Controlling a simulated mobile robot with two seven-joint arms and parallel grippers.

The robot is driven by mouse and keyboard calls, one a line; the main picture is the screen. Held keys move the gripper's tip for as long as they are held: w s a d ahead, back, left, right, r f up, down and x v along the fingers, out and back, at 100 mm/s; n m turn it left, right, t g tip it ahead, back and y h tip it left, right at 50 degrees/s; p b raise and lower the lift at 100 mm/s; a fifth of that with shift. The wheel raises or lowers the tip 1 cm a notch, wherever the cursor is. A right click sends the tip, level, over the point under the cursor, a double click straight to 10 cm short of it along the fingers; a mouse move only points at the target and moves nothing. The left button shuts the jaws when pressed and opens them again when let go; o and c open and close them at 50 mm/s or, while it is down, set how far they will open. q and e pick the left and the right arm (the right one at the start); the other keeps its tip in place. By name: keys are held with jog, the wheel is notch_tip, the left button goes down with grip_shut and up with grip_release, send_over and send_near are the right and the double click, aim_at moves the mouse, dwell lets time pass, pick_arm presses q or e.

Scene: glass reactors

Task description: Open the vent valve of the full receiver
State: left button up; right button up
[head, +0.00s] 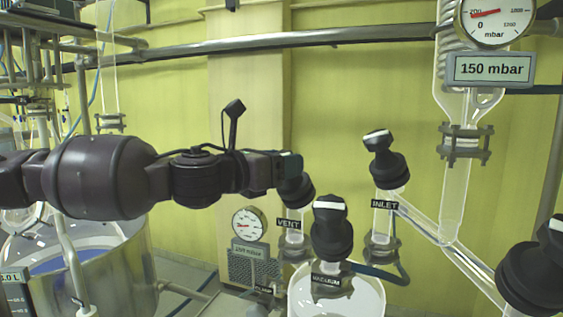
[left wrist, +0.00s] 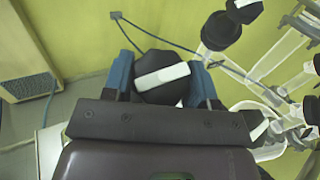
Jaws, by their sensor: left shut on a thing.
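The vent valve has a black knob (head: 296,189) above the VENT label (head: 289,223). My left gripper (head: 287,168) comes in from the left and is shut on this knob. In the left wrist view the knob (left wrist: 160,77), with a white bar on its top, sits between the two blue fingers of the gripper (left wrist: 162,82). The bar lies nearly level there, tilted slightly up to the right. The receiver (head: 345,290) below is a glass vessel with a pale rim, cut off at the bottom edge. My right gripper is not in view.
The vacuum valve knob (head: 332,228) stands close at the right of the vent knob, and the inlet valve knob (head: 385,160) is farther right. A gauge (head: 495,20) hangs above a 150 mbar sign (head: 489,69). A steel vessel (head: 125,265) stands at lower left.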

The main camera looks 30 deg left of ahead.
pick_arm(q)
jog(key=n+y+p, duration=0.1)
jog(key=n+y, duration=0.3)
jog(key=shift+d, duration=0.15)
jog(key=n+y, duration=0.3)
jog(key=n+g+y, duration=0.1)
jog(key=n+y, duration=0.2)
jog(key=shift+n+g, duration=0.3)
jog(key=shift+n, duration=0.1)
jog(key=shift+r+n+g+y, duration=0.1)
jog(key=shift+n+g+y, duration=1.45)
jog(key=shift+n, duration=0.55)
jog(key=shift+n+g+y, duration=0.35)
jog(key=shift+n+g, duration=0.1)
jog(key=shift+n, duration=0.15)
jog(key=shift+n+g+y, duration=0.7)
jog(key=shift+n+g, duration=1.1)
jog(key=shift+n, duration=0.1)
